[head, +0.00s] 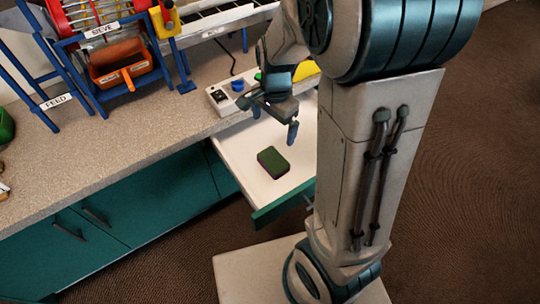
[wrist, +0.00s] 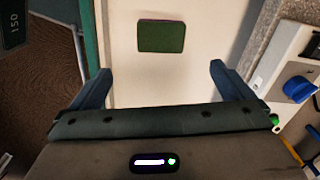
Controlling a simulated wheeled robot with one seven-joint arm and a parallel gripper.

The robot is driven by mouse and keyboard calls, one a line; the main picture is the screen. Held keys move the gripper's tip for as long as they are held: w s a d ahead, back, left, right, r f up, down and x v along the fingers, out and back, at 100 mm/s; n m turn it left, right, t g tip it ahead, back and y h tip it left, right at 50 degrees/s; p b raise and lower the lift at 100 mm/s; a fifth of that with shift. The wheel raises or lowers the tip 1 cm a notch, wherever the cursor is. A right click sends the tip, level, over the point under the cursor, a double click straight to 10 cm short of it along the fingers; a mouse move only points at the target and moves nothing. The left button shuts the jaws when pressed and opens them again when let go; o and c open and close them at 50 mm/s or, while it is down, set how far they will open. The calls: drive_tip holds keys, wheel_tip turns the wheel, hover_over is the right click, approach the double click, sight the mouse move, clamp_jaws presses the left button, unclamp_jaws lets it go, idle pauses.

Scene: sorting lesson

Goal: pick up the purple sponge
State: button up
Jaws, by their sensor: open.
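The purple sponge (head: 273,163) lies flat in an open white-bottomed drawer (head: 240,147). Its top is dark green and a purple edge shows along its side. In the wrist view the sponge (wrist: 161,36) lies beyond my fingertips, roughly midway between them across the picture. My gripper (head: 274,118) is open and empty, above the drawer and apart from the sponge. Both fingers of my gripper (wrist: 160,80) show in the wrist view with bare drawer bottom between them.
The drawer's teal front (head: 282,204) stands out from teal cabinets (head: 110,210). A speckled counter (head: 110,140) carries a control box with a blue knob (head: 237,85), an orange bin (head: 122,66) and a blue-framed sieve machine. Bare drawer bottom surrounds the sponge.

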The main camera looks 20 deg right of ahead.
wheel_tip(320, 180, down, 4)
drive_tip(key=w+m+b, duration=0.1)
drive_tip(key=m, duration=0.1)
drive_tip(key=b, duration=0.2)
hover_over(273, 160)
wheel_tip(273, 160, down, 7)
drive_tip(key=shift+w+f, duration=0.1)
drive_tip(key=shift+f, duration=0.05)
drive_tip(key=shift+d+f+b, duration=0.1)
drive_tip(key=shift+f+b, duration=0.75)
drive_tip(key=shift+f, duration=2.1)
drive_tip(key=c, duration=0.7)
